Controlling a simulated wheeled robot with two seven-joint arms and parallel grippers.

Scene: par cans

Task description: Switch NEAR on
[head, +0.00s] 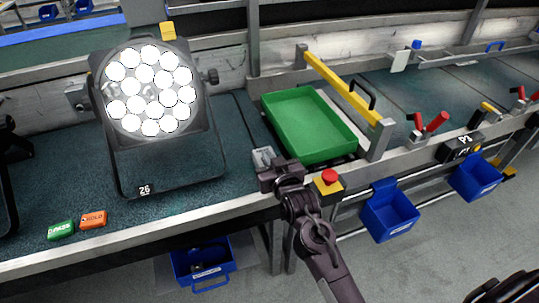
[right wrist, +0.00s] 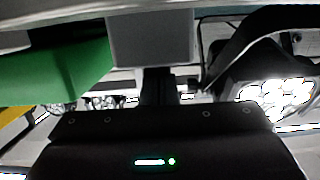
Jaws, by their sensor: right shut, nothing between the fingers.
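A lit par can (head: 150,95) with several bright white lenses stands on the dark bench mat in the head view, with the number 26 on its base plate. It also shows at the right of the right wrist view (right wrist: 270,98). A small grey box (head: 263,155) sits at the bench edge between the par can and the green tray; it also shows in the right wrist view (right wrist: 150,40). My right gripper (head: 268,168) is shut and empty, right at this box; I cannot tell whether it touches. No NEAR label is readable. My left gripper is out of view.
A green tray (head: 310,125) lies right of the box, beside a yellow bar (head: 345,88). A red-topped yellow button (head: 328,180) is close to my right wrist. PASS (head: 61,230) and HOLD (head: 93,220) blocks lie at the left front. Blue bins (head: 390,212) hang below the rail.

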